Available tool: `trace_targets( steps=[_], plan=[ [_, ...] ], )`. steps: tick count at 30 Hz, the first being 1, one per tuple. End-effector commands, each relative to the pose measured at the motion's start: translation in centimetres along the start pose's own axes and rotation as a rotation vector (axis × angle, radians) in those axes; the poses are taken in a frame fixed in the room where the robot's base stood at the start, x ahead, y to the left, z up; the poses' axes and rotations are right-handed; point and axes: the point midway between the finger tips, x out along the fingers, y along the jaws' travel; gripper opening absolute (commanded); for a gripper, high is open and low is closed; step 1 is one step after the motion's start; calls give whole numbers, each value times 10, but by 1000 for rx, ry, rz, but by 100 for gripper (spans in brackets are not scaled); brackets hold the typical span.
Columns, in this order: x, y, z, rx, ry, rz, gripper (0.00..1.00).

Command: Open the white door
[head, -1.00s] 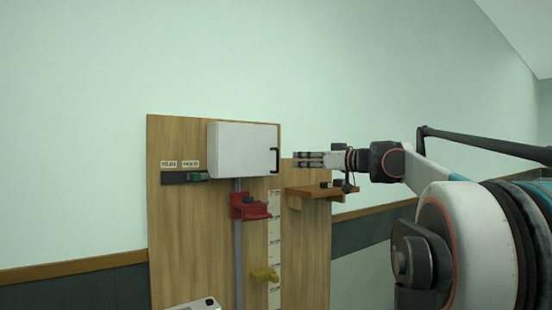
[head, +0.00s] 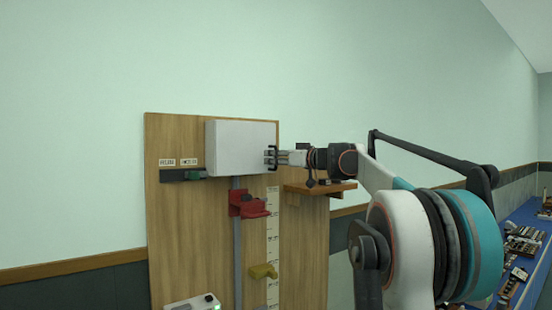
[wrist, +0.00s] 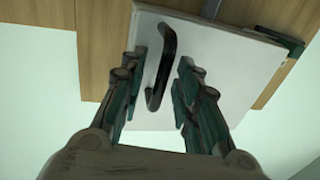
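The white door (head: 236,148) is the front of a box on the upper part of a wooden panel, and it looks shut. Its black handle (head: 273,158) is at the door's right edge in the head view. In the wrist view the white door (wrist: 215,65) fills the middle, with the black handle (wrist: 161,65) standing between my two fingers. My gripper (head: 278,157) is at the handle in the head view. In the wrist view my gripper (wrist: 158,92) is open, one finger on each side of the handle, with gaps showing.
A wooden shelf (head: 322,188) with small dark items sits just below my wrist. A red bracket (head: 248,204) and a yellow one (head: 263,271) are below the door. A dark slide bar (head: 172,175) is left of it. A blue bench (head: 520,260) stands far right.

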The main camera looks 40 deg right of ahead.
Motion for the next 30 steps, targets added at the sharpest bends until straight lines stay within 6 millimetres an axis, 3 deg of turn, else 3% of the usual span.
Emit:
trace_targets(
  steps=[2, 6, 20, 30],
  plan=[
    [0, 0, 0, 0, 0, 0, 30],
    [0, 0, 0, 0, 0, 0, 0],
    [-7, -4, 0, 0, 0, 31, 0],
    [-37, -23, 1, 0, 1, 199, 0]
  ],
)
